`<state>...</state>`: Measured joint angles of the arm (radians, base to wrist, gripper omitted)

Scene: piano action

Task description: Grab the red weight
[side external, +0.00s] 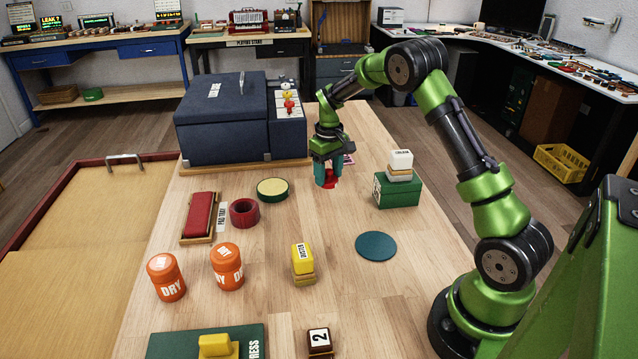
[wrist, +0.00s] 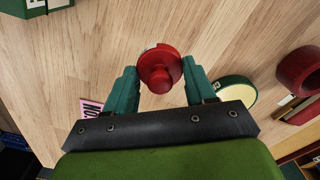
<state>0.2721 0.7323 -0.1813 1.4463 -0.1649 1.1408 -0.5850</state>
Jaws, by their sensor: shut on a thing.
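The red weight (wrist: 160,68) is round with a knob on top, and it sits between the two teal fingers of my gripper (wrist: 159,90) in the wrist view. In the side view, my gripper (side external: 326,168) points down over the wooden table, and the red weight (side external: 330,179) shows at its fingertips, partly hidden by them. The gripper is shut on the weight. I cannot tell whether the weight touches the table.
A green box (side external: 397,192) with white blocks on top stands right of my gripper. A round green-rimmed pad (side external: 272,188) and a red ring (side external: 244,212) lie to the left. A large dark blue case (side external: 222,125) stands behind left.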

